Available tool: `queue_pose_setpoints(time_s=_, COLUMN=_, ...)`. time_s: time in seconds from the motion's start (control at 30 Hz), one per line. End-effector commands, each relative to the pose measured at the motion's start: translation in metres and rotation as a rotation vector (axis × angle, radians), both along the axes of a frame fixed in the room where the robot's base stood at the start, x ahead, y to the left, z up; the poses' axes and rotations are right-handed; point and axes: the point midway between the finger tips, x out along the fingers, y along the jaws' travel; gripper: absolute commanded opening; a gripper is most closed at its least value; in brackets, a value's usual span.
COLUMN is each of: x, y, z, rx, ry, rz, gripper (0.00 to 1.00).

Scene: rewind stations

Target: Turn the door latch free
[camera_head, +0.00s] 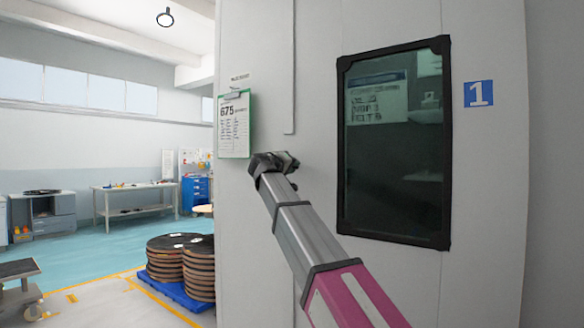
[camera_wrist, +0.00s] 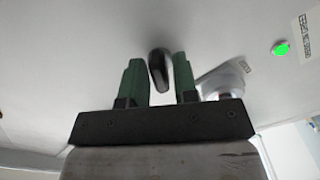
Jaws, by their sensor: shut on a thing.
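The door (camera_head: 315,60) is a pale grey panel with a dark framed window (camera_head: 395,150). My gripper (camera_head: 277,160) is up against the door, left of the window, and my arm hides most of this spot in the head view. In the wrist view the two green fingers of my gripper (camera_wrist: 159,64) stand on either side of a dark rounded bar, the door latch (camera_wrist: 160,70), and are shut on it. The latch's far end and its mount are hard to make out. A grey metal fitting (camera_wrist: 225,78) sits just right of the fingers.
A green light (camera_wrist: 281,49) is on the panel at upper right in the wrist view. A clipboard (camera_head: 234,125) hangs left of my gripper. Stacked brown reels (camera_head: 181,265) stand on a blue pallet at lower left. Open floor (camera_head: 110,250) lies beyond, towards a workbench (camera_head: 133,188).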

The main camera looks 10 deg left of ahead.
Motion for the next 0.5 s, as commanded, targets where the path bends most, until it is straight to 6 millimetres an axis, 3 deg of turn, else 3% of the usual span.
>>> queue_pose_setpoints(time_s=0.5, x=-0.0006, y=0.0001, z=-0.001, rx=0.425, ry=-0.243, rz=0.001, gripper=0.04)
